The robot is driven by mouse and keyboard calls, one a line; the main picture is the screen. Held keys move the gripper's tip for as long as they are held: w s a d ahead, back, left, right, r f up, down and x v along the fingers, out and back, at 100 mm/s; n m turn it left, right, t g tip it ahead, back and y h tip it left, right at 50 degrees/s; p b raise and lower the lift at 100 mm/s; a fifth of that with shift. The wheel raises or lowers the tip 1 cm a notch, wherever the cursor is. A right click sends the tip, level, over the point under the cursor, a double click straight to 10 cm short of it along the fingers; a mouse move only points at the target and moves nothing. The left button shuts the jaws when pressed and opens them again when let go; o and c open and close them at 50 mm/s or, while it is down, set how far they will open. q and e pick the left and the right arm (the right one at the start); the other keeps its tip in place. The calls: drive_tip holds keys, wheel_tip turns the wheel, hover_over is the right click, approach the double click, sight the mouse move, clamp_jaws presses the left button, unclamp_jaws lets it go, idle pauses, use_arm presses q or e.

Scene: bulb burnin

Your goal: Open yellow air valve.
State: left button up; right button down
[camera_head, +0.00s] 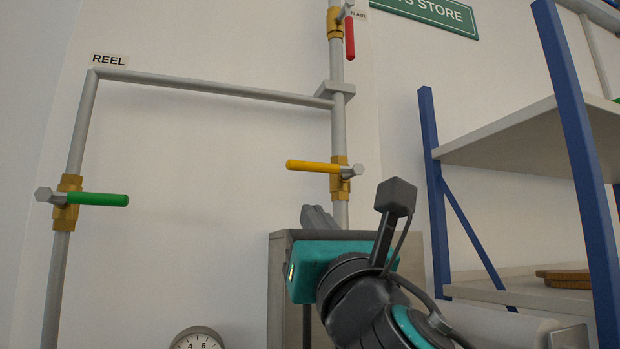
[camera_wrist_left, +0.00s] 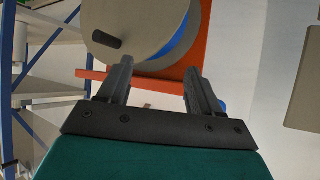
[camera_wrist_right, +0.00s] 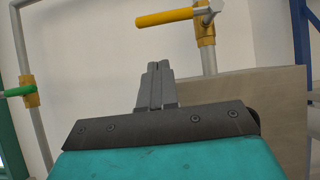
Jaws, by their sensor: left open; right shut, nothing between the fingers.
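The yellow air valve's handle (camera_head: 313,166) sticks out level to the left from a brass body (camera_head: 339,178) on the vertical grey pipe, across the pipe. It also shows in the right wrist view (camera_wrist_right: 172,17), above and a little right of my fingertips. My right gripper (camera_head: 318,217) is below the handle in the head view, apart from it. In the right wrist view its fingers (camera_wrist_right: 158,68) are shut together with nothing between them. My left gripper (camera_wrist_left: 158,75) is open and empty, in front of an orange frame with a round drum; it is not in the head view.
A green-handled valve (camera_head: 97,199) is on the left pipe, and a red-handled valve (camera_head: 349,38) hangs at the top. A grey-beige panel (camera_head: 277,290) stands behind my right gripper. A blue-post shelf (camera_head: 432,190) is at the right. A gauge (camera_head: 197,339) is at the bottom.

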sight(322, 170)
drive_tip(key=shift+w+a+r+p, duration=0.1)
drive_tip(key=shift+w+r+p, duration=0.2)
drive_tip(key=shift+r, duration=0.5)
drive_tip(key=shift+w+a+r+p, duration=0.15)
drive_tip(key=shift+w+r, duration=0.2)
drive_tip(key=shift+r, duration=0.5)
drive_tip(key=shift+w+a+r+p, duration=0.15)
drive_tip(key=shift+w+r, duration=0.2)
drive_tip(key=shift+r, duration=0.45)
drive_tip(key=shift+r+m+h, duration=0.25)
drive_tip(key=shift+m+h, duration=0.15)
drive_tip(key=shift+m, duration=0.2)
